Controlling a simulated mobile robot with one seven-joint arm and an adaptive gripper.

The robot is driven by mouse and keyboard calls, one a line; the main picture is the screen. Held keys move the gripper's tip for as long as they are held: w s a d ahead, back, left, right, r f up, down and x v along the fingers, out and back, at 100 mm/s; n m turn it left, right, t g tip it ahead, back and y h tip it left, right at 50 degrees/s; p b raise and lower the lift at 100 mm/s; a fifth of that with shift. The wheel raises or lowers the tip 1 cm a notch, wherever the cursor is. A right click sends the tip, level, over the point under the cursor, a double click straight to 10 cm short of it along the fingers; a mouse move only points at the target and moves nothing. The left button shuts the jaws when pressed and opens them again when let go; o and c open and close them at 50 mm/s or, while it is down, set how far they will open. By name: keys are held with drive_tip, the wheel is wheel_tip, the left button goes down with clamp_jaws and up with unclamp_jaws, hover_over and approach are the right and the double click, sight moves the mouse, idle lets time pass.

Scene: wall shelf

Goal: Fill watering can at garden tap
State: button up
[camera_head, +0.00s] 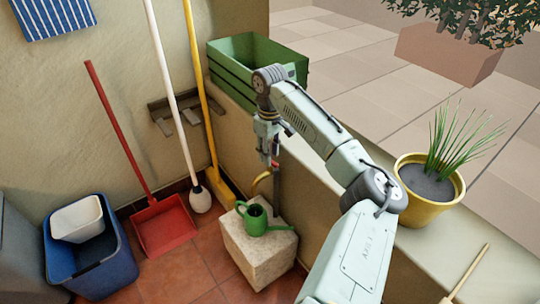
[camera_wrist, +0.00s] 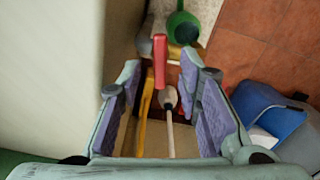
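The green watering can (camera_head: 257,219) stands upright on a pale stone block (camera_head: 250,250) in the head view. It also shows at the top of the wrist view (camera_wrist: 182,30). The brass tap (camera_head: 258,181) curves out above the can. Its red lever (camera_wrist: 160,62) shows in the wrist view, between and just beyond my fingertips. My gripper (camera_head: 267,155) points down just above the tap. In the wrist view, my gripper (camera_wrist: 162,75) is open, with its purple-grey pads apart and nothing held. I cannot tell whether a finger touches the lever, or see water.
A low wall (camera_head: 310,195) runs beside my arm, bearing a green crate (camera_head: 228,76) and a yellow plant pot (camera_head: 432,205). Brooms and a red dustpan (camera_head: 163,226) lean left. A blue bin (camera_head: 107,268) stands on the tiled floor; the floor's middle is clear.

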wheel_tip(320, 180, up, 10)
drive_tip(key=shift+r, duration=0.25)
idle(0.3)
